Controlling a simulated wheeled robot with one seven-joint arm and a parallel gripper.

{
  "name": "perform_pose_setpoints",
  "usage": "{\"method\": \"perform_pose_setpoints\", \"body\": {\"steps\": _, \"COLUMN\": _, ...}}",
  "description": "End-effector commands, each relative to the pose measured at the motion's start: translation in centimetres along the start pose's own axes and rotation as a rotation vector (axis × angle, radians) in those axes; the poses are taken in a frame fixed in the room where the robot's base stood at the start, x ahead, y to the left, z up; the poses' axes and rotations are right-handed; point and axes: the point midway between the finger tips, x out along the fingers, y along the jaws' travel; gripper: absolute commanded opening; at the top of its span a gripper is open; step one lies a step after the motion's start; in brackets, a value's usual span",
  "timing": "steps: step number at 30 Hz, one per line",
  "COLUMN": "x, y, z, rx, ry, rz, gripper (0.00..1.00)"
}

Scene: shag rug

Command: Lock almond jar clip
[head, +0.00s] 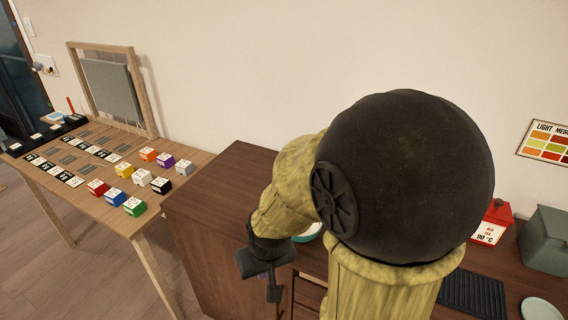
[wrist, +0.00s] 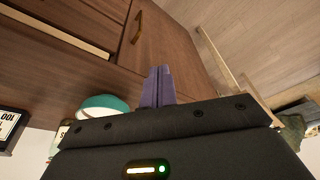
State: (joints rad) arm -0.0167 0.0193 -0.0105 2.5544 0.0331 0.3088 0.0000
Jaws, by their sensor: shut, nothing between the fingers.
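I cannot make out an almond jar or its clip for certain in either view. My gripper (head: 273,285) points downward beside the dark wooden cabinet in the head view. In the wrist view its fingers (wrist: 157,88) are together with nothing between them. A labelled container (wrist: 62,130), partly cut off behind my gripper's body, shows at the lower left of the wrist view; I cannot tell what it holds. My arm hides much of the counter in the head view.
A teal and white bowl (wrist: 104,104) is near the gripper body. The dark cabinet (head: 225,205) has a handle (wrist: 137,27). A wooden table (head: 75,195) holds several coloured blocks at left.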

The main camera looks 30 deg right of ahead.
Motion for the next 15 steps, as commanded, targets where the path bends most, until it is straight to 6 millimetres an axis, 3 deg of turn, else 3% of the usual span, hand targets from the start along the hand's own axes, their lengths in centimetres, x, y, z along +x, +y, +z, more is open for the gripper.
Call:
{"method": "perform_pose_setpoints", "body": {"steps": 1, "x": -1.7, "y": -0.1, "z": -0.8, "rx": 0.009, "ry": 0.007, "rz": -0.004, "gripper": 0.00}}
{"method": "perform_pose_setpoints", "body": {"steps": 7, "x": -3.2, "y": -1.0, "z": -4.1, "rx": 0.085, "ry": 0.085, "rz": -0.021, "gripper": 0.00}}
{"method": "perform_pose_setpoints", "body": {"steps": 15, "x": -0.6, "y": -1.3, "z": -9.9, "rx": 0.288, "ry": 0.283, "rz": 0.006, "gripper": 0.00}}
